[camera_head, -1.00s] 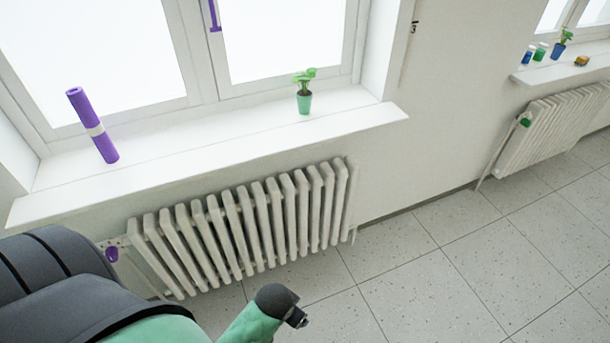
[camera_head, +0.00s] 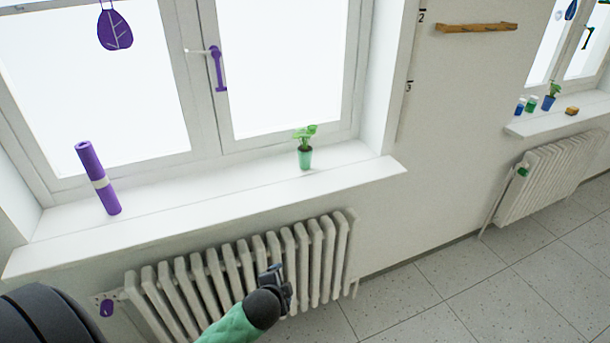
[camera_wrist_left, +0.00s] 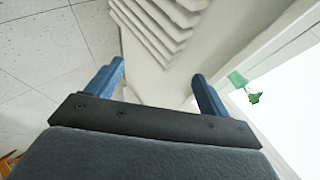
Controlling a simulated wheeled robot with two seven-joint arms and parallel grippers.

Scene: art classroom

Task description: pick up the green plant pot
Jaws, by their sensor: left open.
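The green plant pot (camera_head: 305,158) stands upright on the white windowsill (camera_head: 240,196), near its right part, with a small leafy plant in it. In the left wrist view the pot (camera_wrist_left: 237,79) shows at the right, outside the fingers, with the plant pointing down and right. My left gripper (camera_head: 275,277) is in front of the radiator, below the sill and below the pot, apart from both. In the left wrist view its two blue fingers (camera_wrist_left: 157,80) are spread with nothing between them. My right gripper is not in view.
A purple roll (camera_head: 98,178) stands tilted at the sill's left. The radiator (camera_head: 240,262) lies under the sill. A window handle (camera_head: 217,70) is above. A second sill (camera_head: 560,119) at the right holds jars and a blue pot. The sill around the green pot is clear.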

